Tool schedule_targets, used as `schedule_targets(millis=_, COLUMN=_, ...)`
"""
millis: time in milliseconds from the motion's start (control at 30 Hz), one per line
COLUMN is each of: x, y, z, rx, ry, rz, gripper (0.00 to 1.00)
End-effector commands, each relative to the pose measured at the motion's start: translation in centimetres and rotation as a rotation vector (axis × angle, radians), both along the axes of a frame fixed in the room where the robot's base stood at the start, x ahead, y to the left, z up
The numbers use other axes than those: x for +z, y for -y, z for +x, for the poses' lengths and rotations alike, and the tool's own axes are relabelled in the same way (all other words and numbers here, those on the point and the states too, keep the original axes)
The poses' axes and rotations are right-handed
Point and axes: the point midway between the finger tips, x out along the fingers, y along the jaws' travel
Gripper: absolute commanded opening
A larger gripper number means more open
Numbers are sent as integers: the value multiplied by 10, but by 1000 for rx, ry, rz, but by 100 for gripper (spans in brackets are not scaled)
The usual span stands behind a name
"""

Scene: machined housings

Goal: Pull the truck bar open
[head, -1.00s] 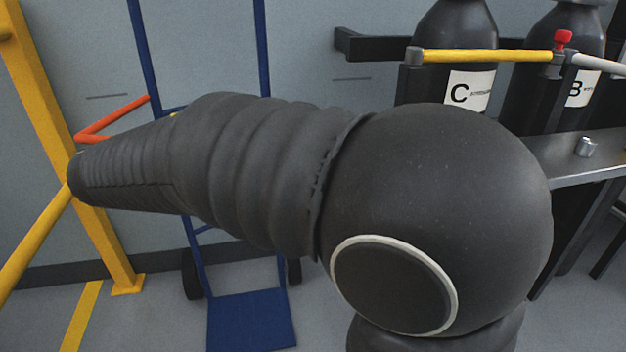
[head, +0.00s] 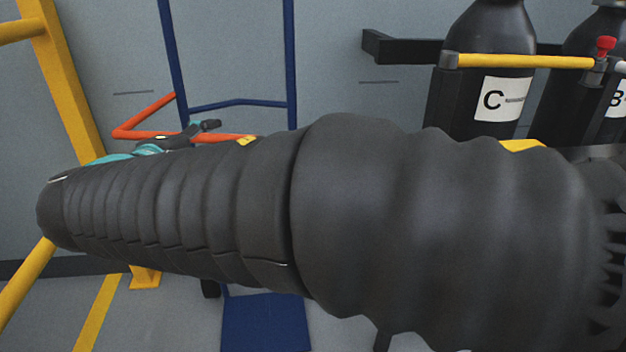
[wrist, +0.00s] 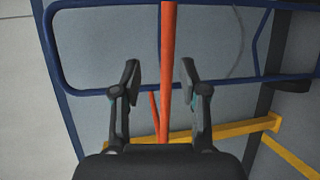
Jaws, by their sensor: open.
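The truck bar is an orange-red bent bar (head: 146,134) on the blue hand truck (head: 291,62), left of centre in the head view. In the wrist view the bar (wrist: 168,50) runs lengthwise down the middle. My gripper (wrist: 160,77) is open, with one dark finger on each side of the bar and a visible gap to both. I cannot tell how deep the bar sits between the fingers. In the head view one fingertip (head: 207,126) shows just above the bar; my arm hides most of the gripper and part of the bar.
A yellow post and rail (head: 62,75) stand at the left, close to my arm. Black gas cylinders (head: 490,35) with a yellow bar (head: 520,61) stand at the right. A grey wall is behind the truck. The truck's blue foot plate (head: 265,325) is on the floor.

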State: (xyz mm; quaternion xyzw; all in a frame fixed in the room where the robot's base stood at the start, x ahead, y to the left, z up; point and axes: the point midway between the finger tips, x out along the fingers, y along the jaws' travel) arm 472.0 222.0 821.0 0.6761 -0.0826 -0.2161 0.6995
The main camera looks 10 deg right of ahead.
Motion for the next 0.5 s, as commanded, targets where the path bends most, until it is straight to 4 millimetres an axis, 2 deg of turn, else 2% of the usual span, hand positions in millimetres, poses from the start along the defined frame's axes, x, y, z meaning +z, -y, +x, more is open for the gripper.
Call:
schedule_targets(millis=167, x=4, y=-10, z=-20, rx=5, ry=0, rz=0, gripper=43)
schedule_targets(millis=500, x=-9, y=36, z=-18, rx=-73, ry=-95, rz=65, gripper=43)
